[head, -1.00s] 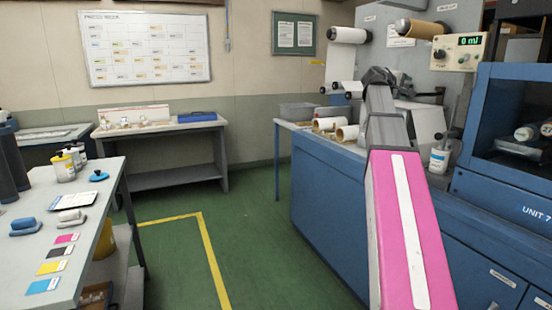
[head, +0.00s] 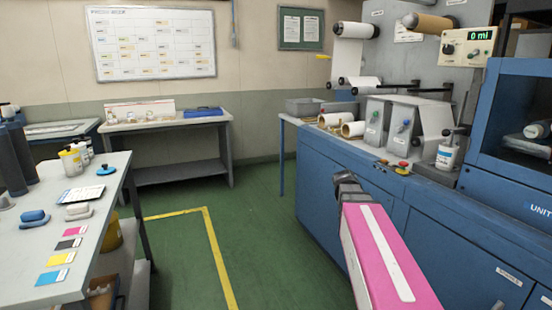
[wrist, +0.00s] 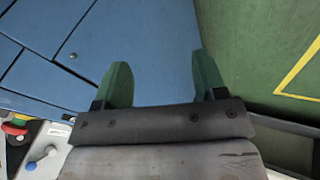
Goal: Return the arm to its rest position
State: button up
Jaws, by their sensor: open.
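My arm shows in the head view as a pink link with a white stripe, reaching in from the bottom right. Its dark wrist end is low in front of the blue rewinder cabinet (head: 330,185). The fingertips are hidden in the head view. In the wrist view my gripper (wrist: 158,85) has two green fingers spread apart with nothing between them. Beyond the fingers are the blue cabinet front (wrist: 140,40) and the green floor (wrist: 250,70).
A side table (head: 110,190) with ink swatches is at left. Green floor with a yellow line (head: 215,255) lies clear between.

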jog(key=s+a+f+m+g+y, duration=0.1)
jog(key=s+a+f+g+y, duration=0.1)
jog(key=s+a+f, duration=0.4)
jog(key=s+a+f+m+g+y, duration=0.1)
jog(key=s+a+f, duration=0.4)
jog(key=s+f, duration=0.5)
jog(key=shift+s+a+f+g+y, duration=0.15)
jog(key=shift+a+f+g+y, duration=0.3)
jog(key=shift+y, duration=0.25)
jog(key=shift+d, duration=0.1)
jog(key=shift+c, duration=0.3)
